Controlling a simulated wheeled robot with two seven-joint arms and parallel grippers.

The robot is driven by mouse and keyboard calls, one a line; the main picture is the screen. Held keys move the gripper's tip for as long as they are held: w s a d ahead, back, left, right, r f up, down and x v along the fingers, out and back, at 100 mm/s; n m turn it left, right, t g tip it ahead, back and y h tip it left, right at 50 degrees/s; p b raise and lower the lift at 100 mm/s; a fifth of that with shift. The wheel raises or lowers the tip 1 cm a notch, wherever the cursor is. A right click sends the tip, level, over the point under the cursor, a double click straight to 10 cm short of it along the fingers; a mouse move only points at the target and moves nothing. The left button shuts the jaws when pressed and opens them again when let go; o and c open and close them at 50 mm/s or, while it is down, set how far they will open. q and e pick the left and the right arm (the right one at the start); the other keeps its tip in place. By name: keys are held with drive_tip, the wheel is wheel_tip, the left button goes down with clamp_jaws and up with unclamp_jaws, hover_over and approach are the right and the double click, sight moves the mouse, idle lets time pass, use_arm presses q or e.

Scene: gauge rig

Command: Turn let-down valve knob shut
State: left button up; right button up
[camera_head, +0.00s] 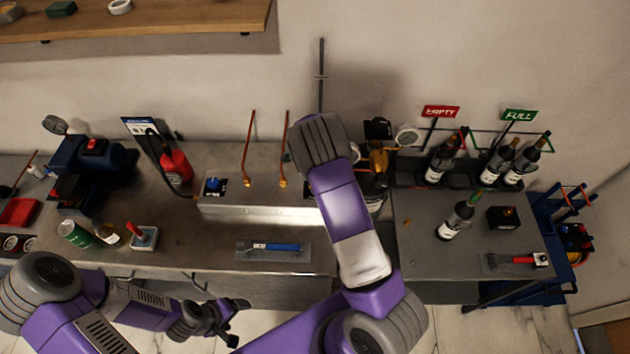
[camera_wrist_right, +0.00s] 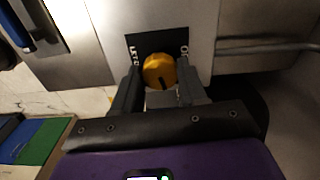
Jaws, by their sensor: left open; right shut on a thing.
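The let-down valve knob (camera_wrist_right: 158,69) is round and yellow, with a dark mark low on its face. It sits on a black label plate (camera_wrist_right: 136,45) with white lettering, partly covered. My right gripper (camera_wrist_right: 159,80) is shut on the knob, one dark finger on each side. In the head view my right arm hides that gripper and the knob cannot be made out. My left gripper (camera_head: 226,318) is open and empty, low in the head view, in front of the bench and away from the knob.
The metal bench (camera_head: 200,257) holds a blue-handled tool (camera_head: 275,247), a green can (camera_head: 74,233) and a red bottle (camera_head: 176,166). At right, a dark table (camera_head: 425,264) holds several bottles, with EMPTY (camera_head: 441,112) and FULL (camera_head: 518,115) signs behind.

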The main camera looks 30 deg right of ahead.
drive_tip(key=shift+r+m, duration=0.1)
drive_tip(key=shift+m, duration=1.1)
drive_tip(key=shift+p, duration=0.3)
drive_tip(key=o, duration=1.1)
drive_tip(key=shift+c, duration=0.2)
wheel_tip(320, 180, up, 8)
drive_tip(key=shift+f, duration=0.25)
